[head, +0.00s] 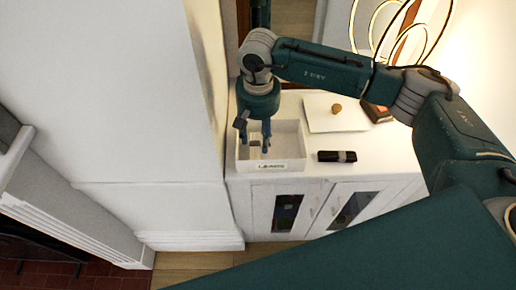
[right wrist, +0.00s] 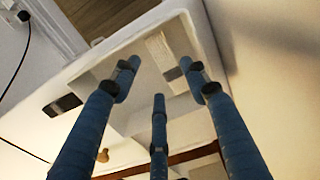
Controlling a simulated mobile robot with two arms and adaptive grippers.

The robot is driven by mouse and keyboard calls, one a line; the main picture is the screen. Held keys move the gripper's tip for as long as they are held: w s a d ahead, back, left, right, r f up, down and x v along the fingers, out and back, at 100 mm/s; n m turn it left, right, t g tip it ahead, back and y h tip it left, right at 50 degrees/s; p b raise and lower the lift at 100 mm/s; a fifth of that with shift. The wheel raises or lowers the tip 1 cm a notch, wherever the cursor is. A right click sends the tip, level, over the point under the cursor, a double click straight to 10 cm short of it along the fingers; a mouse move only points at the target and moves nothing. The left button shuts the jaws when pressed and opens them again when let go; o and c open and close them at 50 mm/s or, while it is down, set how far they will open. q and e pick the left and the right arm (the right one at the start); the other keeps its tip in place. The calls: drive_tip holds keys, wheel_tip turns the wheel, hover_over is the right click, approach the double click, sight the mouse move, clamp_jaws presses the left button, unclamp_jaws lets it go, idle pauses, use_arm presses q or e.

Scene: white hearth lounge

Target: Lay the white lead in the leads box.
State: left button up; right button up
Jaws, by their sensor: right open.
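The leads box (head: 292,163) is a white, open-topped box with a dark-lettered label on its front, standing on the white cabinet. My right gripper (head: 256,136) points down into it, with its blue fingers spread apart. In the right wrist view, the gripper (right wrist: 160,80) shows three separated fingers with nothing gripped between them. A pale, ribbed bundle with a grey band, apparently the white lead (right wrist: 160,48), lies inside the box near its front wall, beyond the fingertips. In the head view the fingers partly hide it. My left gripper is not in view.
A black object (head: 336,156) lies on the cabinet top (head: 375,150) right of the box. Behind it is a white lid-like panel (head: 325,112) with a round wooden knob (head: 336,108). A lamp with glowing rings (head: 405,30) stands at the back right. A white wall (head: 130,120) rises close left of the box.

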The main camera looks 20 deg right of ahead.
sight(258, 152)
wheel_tip(258, 152, up, 6)
drive_tip(key=shift+f+b, duration=0.1)
drive_tip(key=shift+b, duration=0.55)
